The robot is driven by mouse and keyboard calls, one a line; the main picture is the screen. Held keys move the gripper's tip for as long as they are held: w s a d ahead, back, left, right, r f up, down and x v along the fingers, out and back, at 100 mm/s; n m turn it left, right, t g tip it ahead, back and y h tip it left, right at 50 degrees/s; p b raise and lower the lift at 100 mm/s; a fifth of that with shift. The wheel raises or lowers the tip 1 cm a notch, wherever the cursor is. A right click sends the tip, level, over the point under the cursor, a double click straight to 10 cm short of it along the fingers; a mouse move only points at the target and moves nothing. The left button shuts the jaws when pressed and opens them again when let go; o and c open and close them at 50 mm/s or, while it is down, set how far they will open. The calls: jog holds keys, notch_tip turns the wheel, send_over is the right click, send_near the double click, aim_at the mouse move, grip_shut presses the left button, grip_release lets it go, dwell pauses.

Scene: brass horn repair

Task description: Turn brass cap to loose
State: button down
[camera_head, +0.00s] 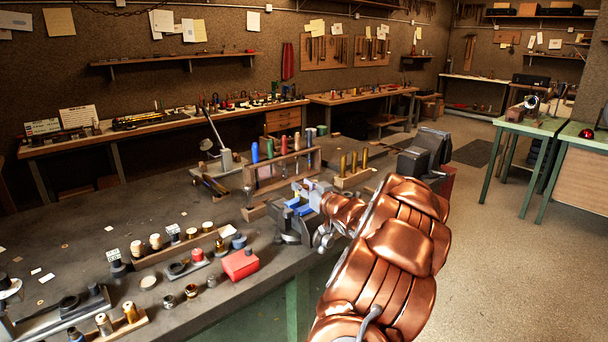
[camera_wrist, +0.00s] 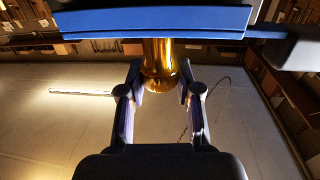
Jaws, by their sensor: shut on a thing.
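The brass cap (camera_wrist: 160,62) is a shiny golden cylinder at the upper middle of the wrist view. It juts from below a blue jaw block (camera_wrist: 155,20), which hides its far end. My gripper (camera_wrist: 160,76) has one dark finger on each side of the cap, shut on it near its free end. In the head view the vise (camera_head: 292,226), with blue jaw pads, stands at the bench edge. My copper-coloured arm reaches to its right side, and the cap cannot be made out there.
A tool rack (camera_head: 280,165) with coloured handles stands behind the vise. A block with brass rods (camera_head: 354,165) is behind my arm. A red box (camera_head: 240,264) and several small parts lie on the bench left of the vise. Open floor (camera_head: 510,260) lies to the right.

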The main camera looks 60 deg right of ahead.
jog(key=shift+n+t+y+p, duration=0.4)
jog(key=shift+n+y+p, duration=0.6)
jog(key=shift+p, duration=1.3)
jog(key=c, duration=0.8)
grip_release()
jog(key=shift+o, duration=0.2)
jog(key=v, duration=1.2)
jog(key=shift+d, duration=0.15)
